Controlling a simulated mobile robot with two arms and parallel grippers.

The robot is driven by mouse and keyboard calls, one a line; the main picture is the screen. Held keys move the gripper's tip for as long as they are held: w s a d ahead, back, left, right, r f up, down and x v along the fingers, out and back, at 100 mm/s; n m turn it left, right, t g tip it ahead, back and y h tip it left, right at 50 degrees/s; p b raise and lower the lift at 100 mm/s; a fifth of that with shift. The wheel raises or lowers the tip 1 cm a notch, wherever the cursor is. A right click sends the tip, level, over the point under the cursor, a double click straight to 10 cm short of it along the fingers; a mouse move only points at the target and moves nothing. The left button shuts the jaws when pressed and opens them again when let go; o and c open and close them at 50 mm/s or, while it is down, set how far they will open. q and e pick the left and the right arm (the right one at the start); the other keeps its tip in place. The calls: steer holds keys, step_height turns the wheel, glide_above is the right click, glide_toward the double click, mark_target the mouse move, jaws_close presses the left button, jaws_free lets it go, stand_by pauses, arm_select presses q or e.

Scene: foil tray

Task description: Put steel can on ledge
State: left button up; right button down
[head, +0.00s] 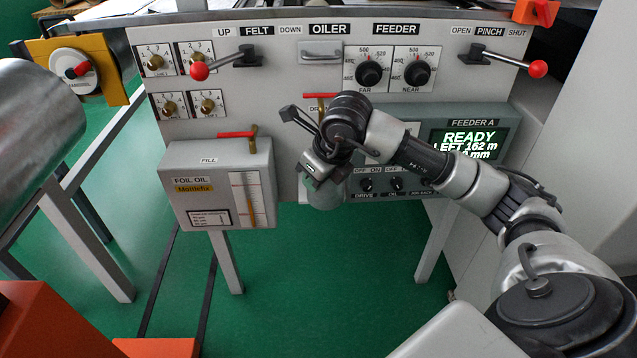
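A grey, rounded metal thing that looks like the steel can (325,193) shows at the lower end of my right gripper (322,178), in front of the panel's lower edge. Nothing is seen supporting it from below, and it appears held in the gripper. The fingertips and the can's upper part are hidden by the gripper body. My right arm reaches in from the right. My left gripper is out of view. I cannot tell for certain which surface is the ledge.
A grey foil oil box (217,185) with a red-handled valve (237,134) stands left of the gripper. The feeder box (470,140) is on the right. Red-knobbed levers (200,71) and dials (368,73) line the panel above. A large metal roll (35,120) is at far left.

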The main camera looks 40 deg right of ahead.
steer(key=w+d+f, duration=0.2)
steer(key=w, duration=0.1)
steer(key=w+d+f+b, duration=0.1)
steer(key=w+d+f, duration=0.1)
steer(key=w+f, duration=0.1)
steer(key=w+d+f, duration=0.2)
steer(key=w+d, duration=0.1)
steer(key=w, duration=0.2)
steer(key=shift+w+f, duration=0.2)
steer(key=shift+f, duration=0.15)
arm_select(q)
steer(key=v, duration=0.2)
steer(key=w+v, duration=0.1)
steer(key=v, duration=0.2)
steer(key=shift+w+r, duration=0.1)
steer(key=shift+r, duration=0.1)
arm_select(e)
steer(key=shift+s, duration=0.1)
steer(key=shift+f+b, duration=0.1)
steer(key=shift+b, duration=0.2)
steer(key=c, duration=1.1)
jaws_free()
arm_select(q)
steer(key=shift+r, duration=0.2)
